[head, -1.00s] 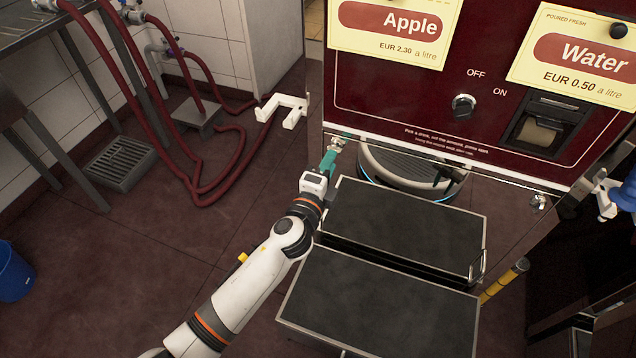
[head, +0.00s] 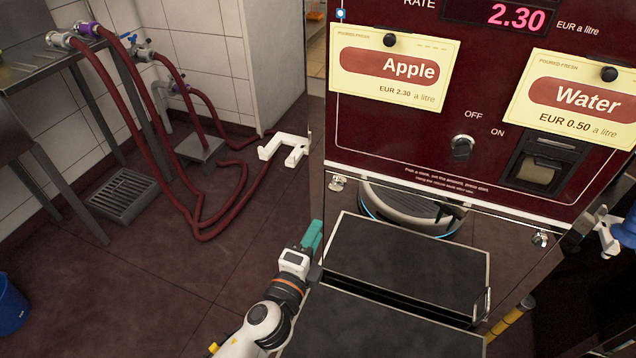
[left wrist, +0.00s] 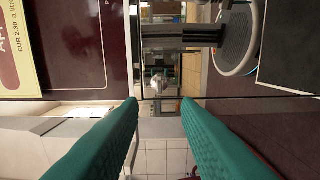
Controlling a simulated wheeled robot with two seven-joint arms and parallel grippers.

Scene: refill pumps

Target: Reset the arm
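My left gripper (head: 312,238) has teal fingers and sits low in the middle of the head view, in front of the dark red drinks dispenser (head: 400,145). It is apart from the small metal knob (head: 337,183) at the panel's lower left corner. In the left wrist view the two teal fingers (left wrist: 160,105) stand apart with nothing between them. A blurry metal knob (left wrist: 158,83) shows beyond the fingertips. My right gripper is not in view.
Black-topped steps (head: 410,262) stand low before the dispenser. A white empty bracket (head: 285,148) juts from its left side, and a blue nozzle (head: 625,232) hangs at its right. Red hoses (head: 205,215) lie left near a floor drain (head: 124,195). Floor between is clear.

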